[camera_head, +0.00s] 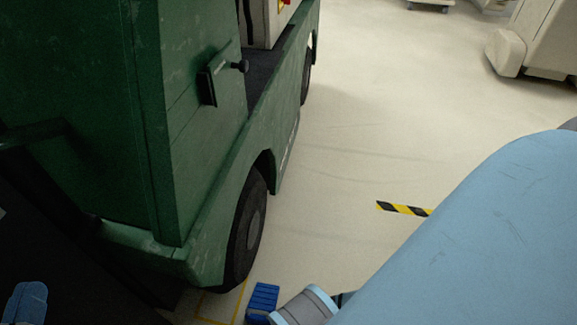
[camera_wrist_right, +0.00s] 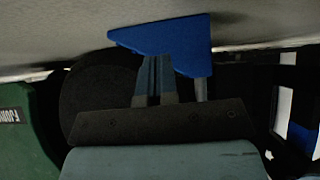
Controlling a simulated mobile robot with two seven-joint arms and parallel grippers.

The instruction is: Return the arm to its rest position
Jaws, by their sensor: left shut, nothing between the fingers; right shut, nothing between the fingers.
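My left gripper (camera_head: 25,303) shows as a small blue shape low in the left corner of the head view, in front of dark parts. It is shut and holds nothing, and the frame cuts it off. At the bottom of the head view, a ridged blue piece (camera_head: 262,302) sits beside a light grey-blue link.
A green cart (camera_head: 205,155) with dark wheels stands at left, close to the ridged blue piece. A large light blue surface (camera_head: 480,240) fills the lower right. Pale floor (camera_head: 350,130) with striped tape (camera_head: 403,209) is clear between. Beige equipment (camera_head: 535,45) stands far right.

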